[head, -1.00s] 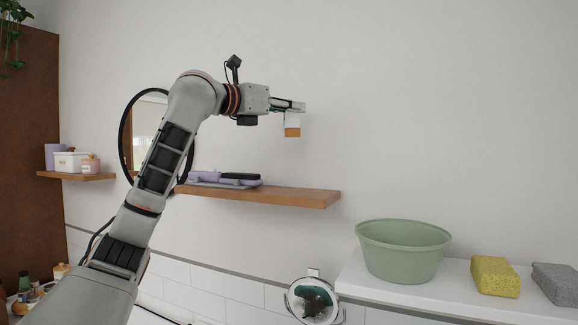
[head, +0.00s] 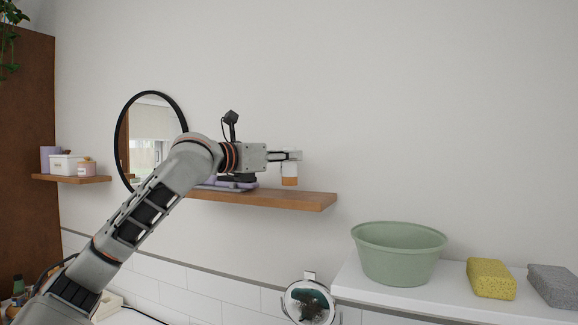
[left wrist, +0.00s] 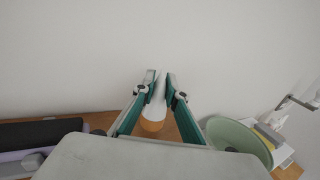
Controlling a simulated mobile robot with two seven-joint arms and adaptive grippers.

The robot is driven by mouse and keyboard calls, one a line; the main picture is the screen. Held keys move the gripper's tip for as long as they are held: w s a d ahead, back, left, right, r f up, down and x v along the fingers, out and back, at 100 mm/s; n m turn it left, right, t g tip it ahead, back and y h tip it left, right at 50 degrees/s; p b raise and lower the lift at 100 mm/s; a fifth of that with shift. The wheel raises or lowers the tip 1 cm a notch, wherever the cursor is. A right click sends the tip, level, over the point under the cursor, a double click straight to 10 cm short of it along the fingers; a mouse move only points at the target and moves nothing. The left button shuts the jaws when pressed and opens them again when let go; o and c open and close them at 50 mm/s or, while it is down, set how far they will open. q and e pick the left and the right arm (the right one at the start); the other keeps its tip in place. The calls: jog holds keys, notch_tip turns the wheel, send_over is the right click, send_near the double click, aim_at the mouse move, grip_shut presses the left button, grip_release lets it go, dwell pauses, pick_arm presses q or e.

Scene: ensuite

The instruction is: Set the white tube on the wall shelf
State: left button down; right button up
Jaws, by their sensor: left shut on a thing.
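The white tube (head: 290,170) has an orange-brown lower end and hangs upright in my left gripper (head: 295,156). The gripper is shut on its upper part. The tube's lower end is just above or at the wooden wall shelf (head: 290,199) in the head view; I cannot tell whether it touches. In the left wrist view the tube (left wrist: 155,112) is between the two fingers (left wrist: 160,85), with the shelf (left wrist: 172,130) behind its orange end. My right gripper is not in view.
Purple and dark items (head: 232,182) lie on the shelf left of the tube, partly hidden by my arm. The shelf's right end is clear. A round mirror (head: 120,140) hangs at left. A green basin (head: 398,255) and a yellow sponge (head: 491,279) stand on a white ledge at right.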

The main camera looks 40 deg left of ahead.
pick_arm(q)
notch_tip(320, 180, down, 2)
jog(key=shift+f, duration=0.1)
dwell(0.4)
jog(key=c, duration=2)
grip_release()
